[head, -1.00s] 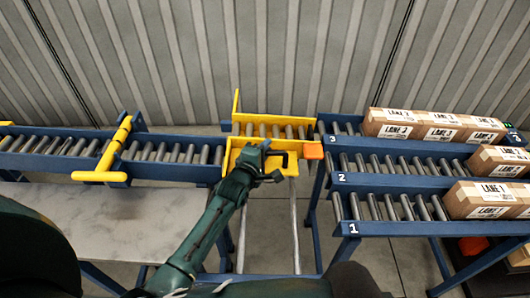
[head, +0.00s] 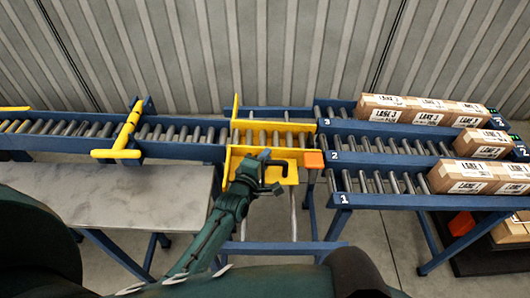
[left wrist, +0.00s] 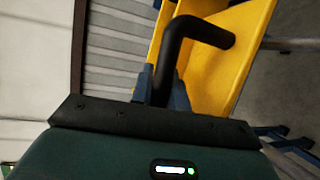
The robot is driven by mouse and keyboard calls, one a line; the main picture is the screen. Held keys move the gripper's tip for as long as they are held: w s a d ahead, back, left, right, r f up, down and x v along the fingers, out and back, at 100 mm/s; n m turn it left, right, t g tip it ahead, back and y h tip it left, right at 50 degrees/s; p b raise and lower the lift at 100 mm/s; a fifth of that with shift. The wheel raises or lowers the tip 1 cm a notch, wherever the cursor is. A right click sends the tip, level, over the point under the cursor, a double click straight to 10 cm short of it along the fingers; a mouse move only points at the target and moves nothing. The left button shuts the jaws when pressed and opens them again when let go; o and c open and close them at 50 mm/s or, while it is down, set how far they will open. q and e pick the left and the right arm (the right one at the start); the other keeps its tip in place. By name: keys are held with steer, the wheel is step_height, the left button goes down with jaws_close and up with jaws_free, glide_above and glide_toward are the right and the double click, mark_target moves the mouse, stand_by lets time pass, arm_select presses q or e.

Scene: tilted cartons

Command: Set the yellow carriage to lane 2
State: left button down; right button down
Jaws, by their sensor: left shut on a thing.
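The yellow carriage (head: 290,172), a short roller bed with yellow side plates, sits between the feed conveyor and the numbered lanes. Its rollers and orange block (head: 314,159) are roughly level with lane 2 (head: 375,158); I cannot tell if the fit is exact. My left gripper (head: 270,172) is shut on the carriage's black handle at its near side. In the left wrist view, the bent black handle (left wrist: 185,40) rises from between the fingers beside the yellow plate (left wrist: 225,70). The carriage bed is empty. My right gripper is not in view.
Lane 3 (head: 340,126) lies behind and lane 1 (head: 430,204) in front, with labelled cartons (head: 470,176) at the lanes' right ends. The feed conveyor (head: 180,152) at left has a yellow gate bar (head: 128,130). Rails run toward me below the carriage.

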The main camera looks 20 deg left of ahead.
arm_select(q)
steer(key=c, duration=1.4)
jaws_free()
steer(key=shift+o, duration=0.2)
steer(key=v, duration=1.3)
steer(key=shift+p, duration=0.3)
steer(key=shift+s, duration=0.1)
steer(key=s+d+f+m+g+p, duration=0.1)
steer(key=s+m+g, duration=0.1)
steer(key=s+m, duration=0.4)
steer(key=s+d+f+m+g+h+p, duration=0.1)
steer(key=s+m, duration=0.5)
steer(key=m, duration=0.8)
steer(key=shift+s+d+f+m+g, duration=0.3)
steer(key=shift+d+f+g, duration=0.3)
steer(key=shift+g, duration=0.5)
